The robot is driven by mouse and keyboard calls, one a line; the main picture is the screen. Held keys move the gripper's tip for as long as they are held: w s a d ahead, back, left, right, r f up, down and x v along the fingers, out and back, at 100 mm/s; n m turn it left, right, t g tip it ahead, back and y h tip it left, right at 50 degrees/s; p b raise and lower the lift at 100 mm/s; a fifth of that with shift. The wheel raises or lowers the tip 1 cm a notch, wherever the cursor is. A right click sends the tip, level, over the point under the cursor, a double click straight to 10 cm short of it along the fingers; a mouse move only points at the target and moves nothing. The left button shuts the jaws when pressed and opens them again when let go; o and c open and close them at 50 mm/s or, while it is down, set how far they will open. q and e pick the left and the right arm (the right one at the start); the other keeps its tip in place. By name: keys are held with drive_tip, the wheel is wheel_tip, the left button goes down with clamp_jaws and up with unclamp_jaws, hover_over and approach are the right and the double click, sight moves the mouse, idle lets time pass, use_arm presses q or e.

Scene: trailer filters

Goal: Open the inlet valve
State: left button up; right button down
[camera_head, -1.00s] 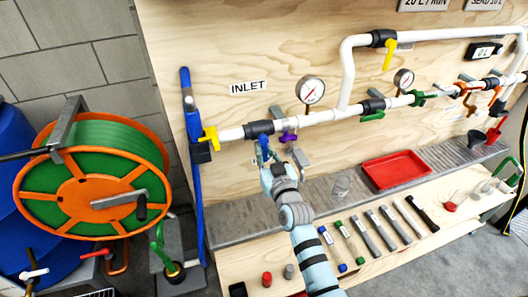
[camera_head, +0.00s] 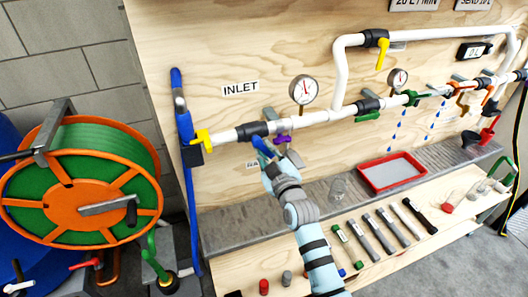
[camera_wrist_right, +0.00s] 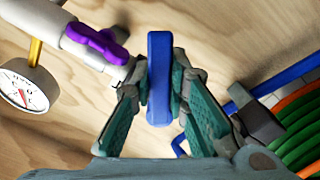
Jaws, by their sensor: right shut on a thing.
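The inlet valve (camera_head: 253,130) is a dark body on the white pipe below the INLET sign (camera_head: 240,88). Its blue handle (camera_head: 262,147) slants down to the right from the body, at an angle to the pipe. My right gripper (camera_head: 267,158) is shut on this handle and hides its lower part. In the right wrist view the blue handle (camera_wrist_right: 159,80) stands between the two green-padded fingers of my right gripper (camera_wrist_right: 160,105). A purple handle (camera_head: 282,139) sits just right on the same pipe. My left gripper is not in view.
A yellow handle (camera_head: 201,137) and blue hose (camera_head: 187,180) are at the left, beside the hose reel (camera_head: 85,180). A pressure gauge (camera_head: 303,90) stands above the pipe. Blue drops (camera_head: 392,132) show below the pipe, near the red tray (camera_head: 365,178). Several tools lie on the bench.

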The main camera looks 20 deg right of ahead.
idle(0.4)
drive_tip(key=c, duration=1.5)
unclamp_jaws()
drive_tip(key=shift+c, duration=0.2)
drive_tip(key=s, duration=0.7)
drive_tip(key=shift+s+d, duration=0.3)
drive_tip(key=shift+w, duration=0.1)
drive_tip(key=shift+c, duration=0.3)
